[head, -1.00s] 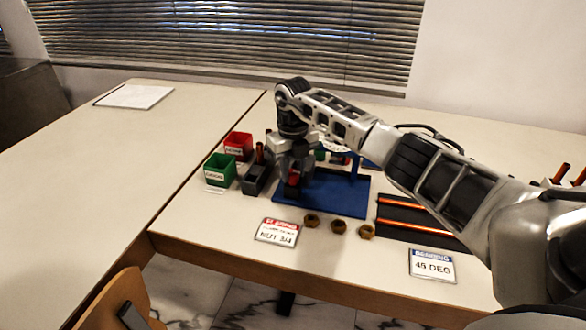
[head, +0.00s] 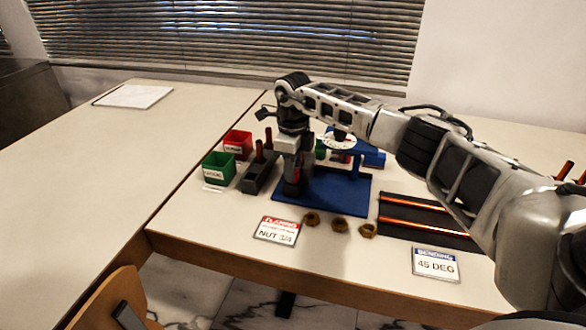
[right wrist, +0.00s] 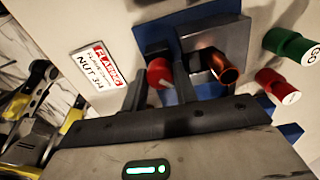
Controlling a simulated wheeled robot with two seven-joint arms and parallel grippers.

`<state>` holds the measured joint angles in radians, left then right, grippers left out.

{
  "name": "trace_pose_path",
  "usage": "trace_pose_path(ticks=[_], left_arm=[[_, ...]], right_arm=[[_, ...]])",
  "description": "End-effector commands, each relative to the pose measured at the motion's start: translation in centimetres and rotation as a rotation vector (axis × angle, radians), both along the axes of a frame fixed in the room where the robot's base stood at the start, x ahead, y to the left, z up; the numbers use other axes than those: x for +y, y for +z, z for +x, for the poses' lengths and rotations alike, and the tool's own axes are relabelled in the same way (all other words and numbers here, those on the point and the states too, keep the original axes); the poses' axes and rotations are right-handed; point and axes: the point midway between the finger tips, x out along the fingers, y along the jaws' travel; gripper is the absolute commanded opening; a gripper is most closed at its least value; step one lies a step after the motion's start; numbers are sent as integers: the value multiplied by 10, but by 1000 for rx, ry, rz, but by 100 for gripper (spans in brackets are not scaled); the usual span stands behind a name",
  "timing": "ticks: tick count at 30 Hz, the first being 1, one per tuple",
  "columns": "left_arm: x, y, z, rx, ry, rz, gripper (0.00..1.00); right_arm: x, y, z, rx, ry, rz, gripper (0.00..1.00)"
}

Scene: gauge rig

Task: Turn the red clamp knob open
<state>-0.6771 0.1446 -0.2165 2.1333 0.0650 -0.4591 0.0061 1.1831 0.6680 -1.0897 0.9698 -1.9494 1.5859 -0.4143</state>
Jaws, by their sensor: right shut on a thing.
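The red clamp knob (right wrist: 160,73) sits between the two fingers of my right gripper (right wrist: 160,86) in the right wrist view. The right gripper is shut on it. A grey clamp block (right wrist: 215,38) on the blue base stands beside it, with a copper tube end (right wrist: 224,68) sticking out. In the head view my right gripper (head: 293,188) points down at the left end of the blue base plate (head: 340,192). It mostly hides the knob and the clamp block there. My left gripper is not in view.
Green (head: 218,168) and red (head: 238,144) bins and a dark rack (head: 258,178) stand left of the rig. Several brass nuts (head: 339,225) and two signs lie in front. A dark tray (head: 425,222) with copper rods is at right. Green (right wrist: 290,46) and red (right wrist: 278,86) gauge ends stand near the clamp.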

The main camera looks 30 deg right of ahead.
Motion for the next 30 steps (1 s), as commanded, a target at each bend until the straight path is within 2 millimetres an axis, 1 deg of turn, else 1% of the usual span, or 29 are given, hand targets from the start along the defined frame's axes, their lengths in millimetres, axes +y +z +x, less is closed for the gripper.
trace_pose_path(ticks=[9,18,24,30], left_arm=[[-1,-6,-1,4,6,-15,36],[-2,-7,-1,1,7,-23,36],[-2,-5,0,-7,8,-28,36],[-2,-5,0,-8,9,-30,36]], right_arm=[[0,0,1,-3,301,0,6],[0,1,1,-3,572,-1,6],[0,1,1,-4,713,0,6],[0,1,1,-3,808,0,6]])
